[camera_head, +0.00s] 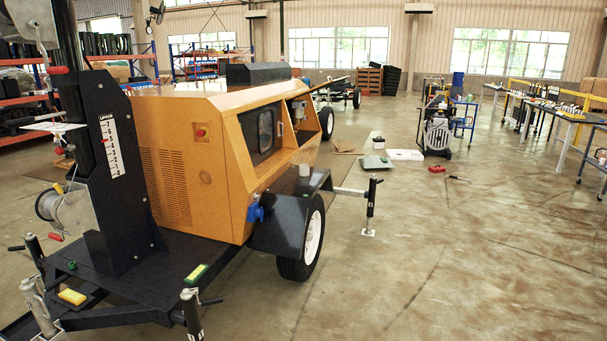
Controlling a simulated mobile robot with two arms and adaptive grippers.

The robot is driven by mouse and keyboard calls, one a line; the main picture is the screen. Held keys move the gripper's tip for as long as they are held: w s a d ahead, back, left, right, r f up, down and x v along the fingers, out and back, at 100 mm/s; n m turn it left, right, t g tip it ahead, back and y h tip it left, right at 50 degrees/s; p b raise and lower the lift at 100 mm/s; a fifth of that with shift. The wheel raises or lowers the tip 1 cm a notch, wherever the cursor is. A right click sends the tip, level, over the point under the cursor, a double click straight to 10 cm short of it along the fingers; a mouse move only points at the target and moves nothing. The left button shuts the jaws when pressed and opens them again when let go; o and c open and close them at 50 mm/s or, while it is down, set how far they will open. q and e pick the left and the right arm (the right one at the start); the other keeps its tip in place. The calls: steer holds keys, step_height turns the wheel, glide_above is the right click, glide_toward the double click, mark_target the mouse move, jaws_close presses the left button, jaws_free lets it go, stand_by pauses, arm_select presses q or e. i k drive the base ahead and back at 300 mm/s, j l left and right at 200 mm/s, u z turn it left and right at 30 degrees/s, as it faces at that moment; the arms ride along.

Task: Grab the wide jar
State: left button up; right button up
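I cannot clearly make out a wide jar in the head view. A small light grey, jar-like object (304,171) stands on the black fender of the orange light tower (205,170), but it is too small to identify. Neither of my grippers is in view.
The light tower's wheel (312,236), jack leg (371,207) and black drawbar block the left side. Long tables (565,112) with several small items stand at the far right. A red item (437,168) lies on the floor. The concrete floor at centre right is mostly clear.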

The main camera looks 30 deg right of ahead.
mark_target(304, 171)
steer(key=i+l+z, duration=0.6)
steer(key=i+l, duration=0.2)
steer(key=i+l+z, duration=0.3)
steer(key=i, duration=0.2)
steer(key=i+l+z, duration=0.1)
steer(key=i+z, duration=0.15)
steer(key=i, duration=0.25)
steer(key=i+z, duration=0.3)
steer(key=i, duration=0.15)
steer(key=i+l+u, duration=0.15)
steer(key=i+u, duration=0.25)
steer(key=i, duration=0.25)
steer(key=i+l+u, duration=0.4)
steer(key=i, duration=0.2)
steer(key=i+l+u, duration=0.4)
steer(key=i+l, duration=0.05)
steer(key=i, duration=0.1)
